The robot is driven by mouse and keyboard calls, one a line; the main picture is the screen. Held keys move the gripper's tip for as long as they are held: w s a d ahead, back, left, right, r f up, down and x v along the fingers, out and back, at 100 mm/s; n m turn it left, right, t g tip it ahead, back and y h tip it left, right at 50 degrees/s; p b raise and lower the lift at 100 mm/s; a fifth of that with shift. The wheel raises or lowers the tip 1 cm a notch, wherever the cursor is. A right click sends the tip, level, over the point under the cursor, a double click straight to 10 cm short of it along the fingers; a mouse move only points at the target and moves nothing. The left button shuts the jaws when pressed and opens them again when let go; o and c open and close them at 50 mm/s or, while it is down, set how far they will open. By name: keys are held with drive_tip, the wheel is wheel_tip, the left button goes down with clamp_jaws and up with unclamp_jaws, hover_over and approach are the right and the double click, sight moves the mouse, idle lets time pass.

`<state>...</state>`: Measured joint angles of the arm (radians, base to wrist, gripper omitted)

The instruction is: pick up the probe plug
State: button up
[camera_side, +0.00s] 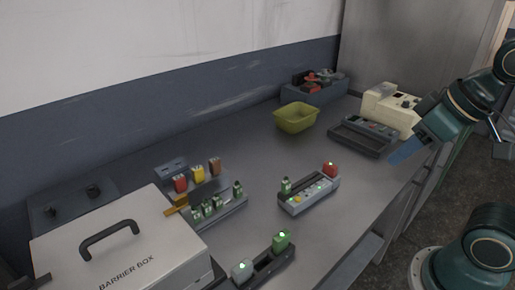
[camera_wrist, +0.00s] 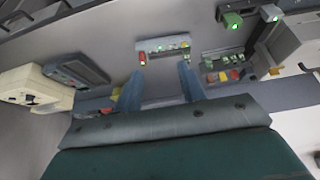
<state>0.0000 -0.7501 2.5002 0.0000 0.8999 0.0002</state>
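I cannot tell for certain which plug is the probe plug. A small grey block (camera_side: 309,196) carries a red plug (camera_side: 330,170) at its right end, a green plug (camera_side: 286,186) at its left and several green lights. The red plug also shows in the wrist view (camera_wrist: 142,58), beyond my finger tips. Red (camera_side: 181,184), yellow (camera_side: 198,174) and brown (camera_side: 215,166) plugs stand in a rack at the left, behind several green plugs (camera_side: 210,207). My gripper (camera_side: 404,151) is at the right, above the bench edge and apart from every plug. In the wrist view its two blue fingers (camera_wrist: 158,80) are spread with nothing between them.
A yellow-green bin (camera_side: 296,118), a dark tray (camera_side: 363,136) and a cream device (camera_side: 391,108) stand toward the back.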

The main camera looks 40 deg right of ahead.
drive_tip(key=w+a+r+n+g, duration=0.1)
drive_tip(key=w+a+r+n, duration=0.3)
drive_tip(key=w, duration=0.4)
drive_tip(key=n+g, duration=0.5)
drive_tip(key=n, duration=0.9)
hover_over(216, 193)
wheel_tip(216, 193, down, 9)
drive_tip(key=shift+s+a+f, duration=0.1)
drive_tip(key=shift+f, duration=4.1)
drive_tip(key=shift+f, duration=0.1)
drive_tip(key=shift+f, duration=2.5)
